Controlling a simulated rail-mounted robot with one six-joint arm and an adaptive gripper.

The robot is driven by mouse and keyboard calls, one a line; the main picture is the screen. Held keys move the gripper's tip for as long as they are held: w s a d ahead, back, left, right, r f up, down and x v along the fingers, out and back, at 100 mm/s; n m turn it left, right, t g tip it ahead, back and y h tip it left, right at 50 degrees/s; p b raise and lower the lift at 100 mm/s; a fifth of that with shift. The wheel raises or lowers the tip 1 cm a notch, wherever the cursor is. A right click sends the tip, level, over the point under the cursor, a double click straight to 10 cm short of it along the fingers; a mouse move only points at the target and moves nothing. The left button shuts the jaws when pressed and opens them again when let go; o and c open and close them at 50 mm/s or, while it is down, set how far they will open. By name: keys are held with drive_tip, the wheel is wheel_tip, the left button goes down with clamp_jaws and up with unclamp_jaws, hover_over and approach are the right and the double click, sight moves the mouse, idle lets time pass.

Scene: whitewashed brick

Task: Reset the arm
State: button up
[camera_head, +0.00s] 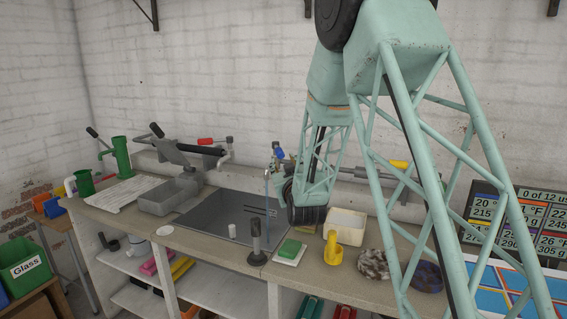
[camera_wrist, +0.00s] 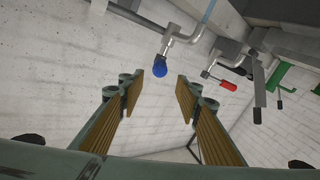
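My gripper (camera_wrist: 158,92) shows in the wrist view with its two wood-padded fingers spread well apart. Nothing is between the pads. The wrist view is turned over, with the worktop side at the top. In the head view my teal lattice arm comes down from the top right and ends over the worktop (camera_head: 215,222) near its middle. I cannot make out the fingers there. A tap with a blue knob (camera_wrist: 160,67) appears beyond the fingertips in the wrist view, apart from them; the blue knob (camera_head: 280,153) is also beside my arm in the head view.
A screen (camera_head: 530,225) is at right.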

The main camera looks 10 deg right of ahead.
drive_tip(key=shift+r, duration=0.1)
idle(0.3)
drive_tip(key=s+d+r+g, duration=0.1)
drive_tip(key=s+r+g, duration=0.1)
drive_tip(key=s, duration=0.7)
drive_tip(key=s+d+r+m+g, duration=0.1)
drive_tip(key=s+r+g, duration=0.15)
drive_tip(key=s, duration=0.65)
drive_tip(key=s+d+r+g, duration=0.2)
drive_tip(key=s+g, duration=0.1)
drive_tip(key=s, duration=0.6)
drive_tip(key=s+d+f+m+g, duration=0.1)
drive_tip(key=s+g, duration=0.2)
drive_tip(key=s, duration=1.9)
drive_tip(key=s+d+f+m+g, duration=0.1)
drive_tip(key=s+d+f+g, duration=0.1)
drive_tip(key=s, duration=1.9)
drive_tip(key=shift+s+f+g, duration=0.15)
drive_tip(key=shift+s+g, duration=0.2)
drive_tip(key=shift+g, duration=0.4)
drive_tip(key=shift+d, duration=0.1)
